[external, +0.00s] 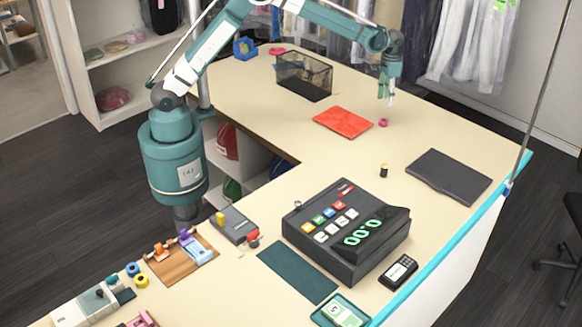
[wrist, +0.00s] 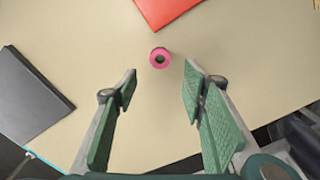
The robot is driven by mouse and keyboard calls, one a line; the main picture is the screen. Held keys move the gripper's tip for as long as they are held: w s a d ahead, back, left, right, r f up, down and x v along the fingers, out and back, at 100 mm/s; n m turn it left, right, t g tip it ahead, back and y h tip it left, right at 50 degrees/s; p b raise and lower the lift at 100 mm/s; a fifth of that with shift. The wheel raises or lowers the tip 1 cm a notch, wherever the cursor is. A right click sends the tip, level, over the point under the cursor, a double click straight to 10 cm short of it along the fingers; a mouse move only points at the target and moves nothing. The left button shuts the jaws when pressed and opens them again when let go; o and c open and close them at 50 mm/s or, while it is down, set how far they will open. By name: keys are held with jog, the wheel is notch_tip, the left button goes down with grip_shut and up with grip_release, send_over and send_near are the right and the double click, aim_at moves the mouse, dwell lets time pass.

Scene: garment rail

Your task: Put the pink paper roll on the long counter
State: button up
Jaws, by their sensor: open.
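The pink paper roll (external: 383,123) is small and stands on the beige long counter (external: 450,135), just right of a red folder. In the wrist view the pink roll (wrist: 160,58) shows end-on with a dark hole, ahead of the fingertips and between their lines. My gripper (external: 388,97) hangs above the counter, just over the roll. In the wrist view my gripper (wrist: 160,78) has its two green padded fingers spread wide with nothing between them. The fingers do not appear to touch the roll.
The red folder (external: 343,122) lies left of the roll, with a black mesh basket (external: 304,76) behind it. A dark flat slab (external: 448,176) lies to the right. A small black spool (external: 384,170) and a cash register (external: 345,228) stand nearer. Bare counter surrounds the roll's right side.

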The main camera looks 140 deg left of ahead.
jog(key=w+d+r+m+t, duration=0.1)
jog(key=w+d+r, duration=0.4)
jog(key=d, duration=0.6)
jog(key=w+d+r+m+y, duration=0.1)
jog(key=w+d+r, duration=0.2)
jog(key=d+r, duration=0.55)
jog(key=w+d+r+m+t, duration=0.1)
jog(key=w+d+r+m, duration=0.2)
jog(key=d, duration=1)
jog(key=s+d+r+m+t, duration=0.15)
jog(key=d+r, duration=0.25)
jog(key=d, duration=0.8)
jog(key=s+d+r, duration=0.2)
jog(key=d+r, duration=0.1)
jog(key=d, duration=0.9)
jog(key=s+d+f+m+t, duration=0.1)
jog(key=s+d+f, duration=0.1)
jog(key=s+d, duration=0.4)
jog(key=s+d+f+m+t, duration=0.1)
jog(key=s+d, duration=0.5)
jog(key=d, duration=0.6)
jog(key=s+d+f+m+t+h, duration=0.1)
jog(key=s+d+f+m, duration=0.1)
jog(key=s+d, duration=0.5)
jog(key=d+f, duration=0.1)
jog(key=d, duration=0.2)
jog(key=shift+m+t, duration=0.35)
jog(key=shift+d, duration=0.1)
